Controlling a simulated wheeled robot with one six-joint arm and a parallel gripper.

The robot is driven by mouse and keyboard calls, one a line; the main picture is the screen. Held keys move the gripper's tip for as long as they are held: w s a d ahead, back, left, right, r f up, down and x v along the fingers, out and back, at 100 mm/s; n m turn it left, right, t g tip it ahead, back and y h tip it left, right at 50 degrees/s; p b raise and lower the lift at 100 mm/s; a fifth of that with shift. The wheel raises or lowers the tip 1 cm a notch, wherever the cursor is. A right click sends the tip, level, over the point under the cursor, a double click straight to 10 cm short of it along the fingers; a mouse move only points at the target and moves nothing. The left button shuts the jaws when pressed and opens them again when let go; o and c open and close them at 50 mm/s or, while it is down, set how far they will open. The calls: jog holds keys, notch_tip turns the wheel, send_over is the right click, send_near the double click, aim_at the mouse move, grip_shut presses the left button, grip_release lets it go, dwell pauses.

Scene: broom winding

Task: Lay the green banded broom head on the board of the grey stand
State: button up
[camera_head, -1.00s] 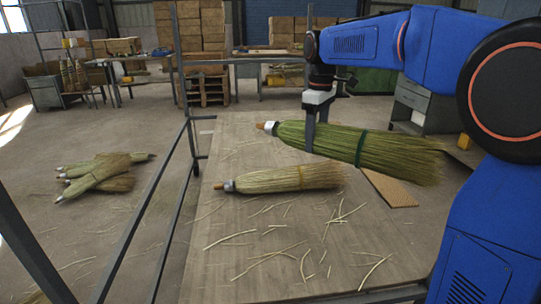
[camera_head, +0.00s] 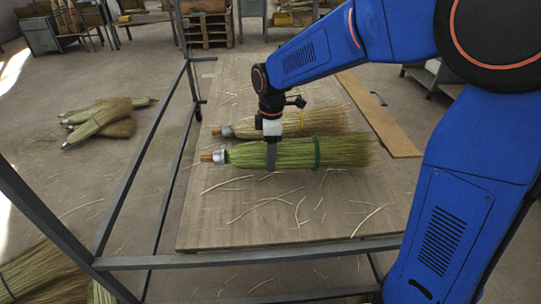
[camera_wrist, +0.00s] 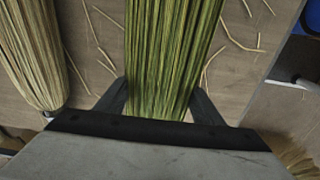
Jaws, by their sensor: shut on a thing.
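The green broom head (camera_head: 292,153) has a dark green band (camera_head: 317,152), a silver collar and a short wooden stub at its left end. My gripper (camera_head: 271,160) is shut across its bristles, between collar and band. In the wrist view, the bristles (camera_wrist: 168,45) run between both fingers of my gripper (camera_wrist: 160,103). The broom head lies roughly level over the wooden board (camera_head: 230,225) of the grey metal frame (camera_head: 250,258), in front of a pale broom head (camera_head: 322,121). I cannot tell whether it touches the board.
The pale broom head (camera_wrist: 32,58) also shows at left in the wrist view. Loose straws (camera_head: 265,205) are scattered on the board. A tan strip (camera_head: 375,115) lies along its right side. More brooms (camera_head: 105,120) lie on the floor at left.

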jog(key=shift+f, duration=2.45)
jog(key=shift+f, duration=0.15)
jog(key=o, duration=1.5)
jog(key=shift+c, duration=0.2)
